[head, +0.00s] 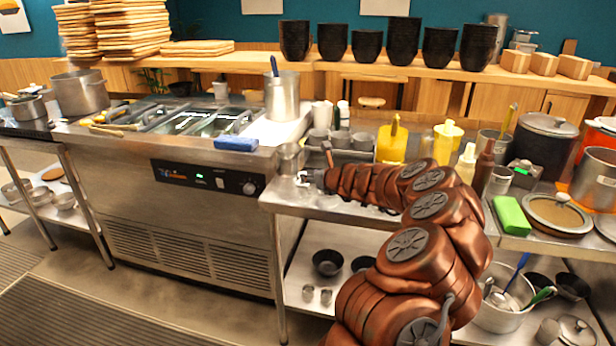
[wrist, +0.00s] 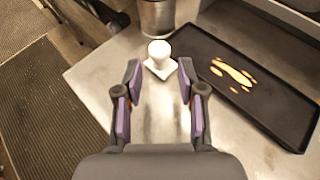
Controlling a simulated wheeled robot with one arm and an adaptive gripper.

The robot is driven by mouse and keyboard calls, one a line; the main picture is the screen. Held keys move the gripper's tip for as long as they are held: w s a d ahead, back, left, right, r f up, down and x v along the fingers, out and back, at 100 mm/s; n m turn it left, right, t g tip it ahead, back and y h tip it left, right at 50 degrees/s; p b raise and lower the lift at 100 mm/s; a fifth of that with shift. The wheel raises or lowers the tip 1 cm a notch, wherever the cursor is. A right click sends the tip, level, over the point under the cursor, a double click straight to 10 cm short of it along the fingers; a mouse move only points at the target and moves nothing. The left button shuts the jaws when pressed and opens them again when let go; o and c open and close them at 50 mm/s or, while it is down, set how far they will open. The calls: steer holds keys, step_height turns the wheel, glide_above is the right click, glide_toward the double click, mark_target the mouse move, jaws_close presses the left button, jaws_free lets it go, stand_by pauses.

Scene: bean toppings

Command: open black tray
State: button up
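A flat black tray (wrist: 275,108) with a low rim lies on the steel counter at the right of the wrist view. It has no lid, and a few orange-tan streaks show on its floor. I cannot make it out clearly in the head view, where my arm covers part of that counter. My gripper (wrist: 158,82) is open above the counter, to the left of the tray, with nothing between its fingers. In the head view my gripper (head: 308,179) is at the counter's left front corner. A small white object with a rounded top and flat base (wrist: 160,55) stands just beyond the fingertips.
A metal container (wrist: 157,17) stands behind the white object; it also shows in the head view (head: 290,158). A yellow container (head: 391,146) and several bottles crowd the counter behind my arm. Bare steel lies beneath the gripper. Open floor is beyond the left edge.

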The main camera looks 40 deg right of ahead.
steer(key=v, duration=0.6)
steer(key=shift+s+r, duration=0.15)
steer(key=shift+s, duration=0.4)
steer(key=shift+a+r, duration=0.1)
